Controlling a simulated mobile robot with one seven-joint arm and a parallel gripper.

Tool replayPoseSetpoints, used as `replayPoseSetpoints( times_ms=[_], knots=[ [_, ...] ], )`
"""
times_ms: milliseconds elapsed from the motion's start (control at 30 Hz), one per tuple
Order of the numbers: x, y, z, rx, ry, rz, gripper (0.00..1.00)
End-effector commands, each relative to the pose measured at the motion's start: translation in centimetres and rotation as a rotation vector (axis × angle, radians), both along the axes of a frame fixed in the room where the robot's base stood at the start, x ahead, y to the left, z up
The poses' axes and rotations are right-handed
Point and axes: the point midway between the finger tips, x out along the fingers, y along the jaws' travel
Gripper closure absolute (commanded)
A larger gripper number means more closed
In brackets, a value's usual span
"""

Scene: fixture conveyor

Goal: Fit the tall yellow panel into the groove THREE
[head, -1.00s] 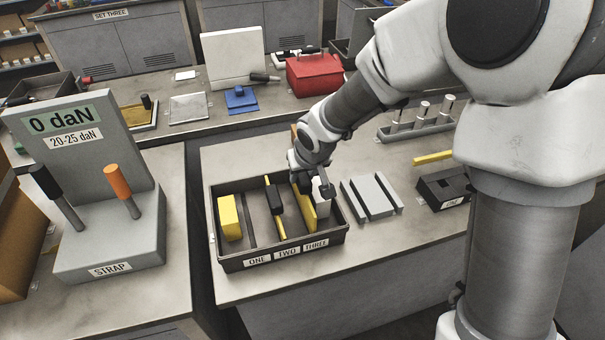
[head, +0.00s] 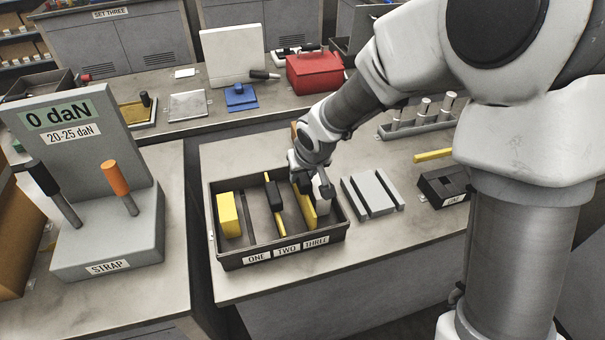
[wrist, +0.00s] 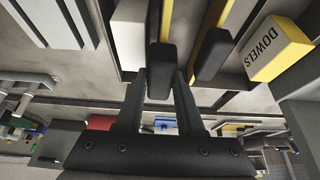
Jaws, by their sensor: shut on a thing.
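The tall yellow panel (head: 307,208) stands upright in the right part of the dark tray (head: 228,264), behind the label THREE (head: 316,241). My gripper (head: 308,174) is above it. In the wrist view my gripper (wrist: 160,88) is shut on the panel's black handle (wrist: 160,65), which sits between the fingertips. The panel is in line with groove THREE, but its lower edge is hidden, so I cannot tell how deep it sits. A second yellow panel (head: 279,218) with a black handle (head: 273,192) stands to its left, behind the label TWO (head: 287,248).
A white block (head: 321,194) stands close right of the held panel. A yellow DOWELS box (head: 228,214) is at the tray's left; its lettering shows in the wrist view (wrist: 273,45). A grey grooved block (head: 371,196) and black ONE fixture (head: 443,187) lie right of the tray.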

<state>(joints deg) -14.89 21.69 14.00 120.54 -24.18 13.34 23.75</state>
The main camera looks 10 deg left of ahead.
Motion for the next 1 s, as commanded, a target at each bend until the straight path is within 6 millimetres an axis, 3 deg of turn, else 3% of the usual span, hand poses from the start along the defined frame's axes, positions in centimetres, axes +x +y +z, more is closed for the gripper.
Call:
replayPoseSetpoints(
  times_ms=[1000],
  knots=[
    [0.0,0.0,-1.2,0.0,-0.001,0.0,1.0]
  ],
)
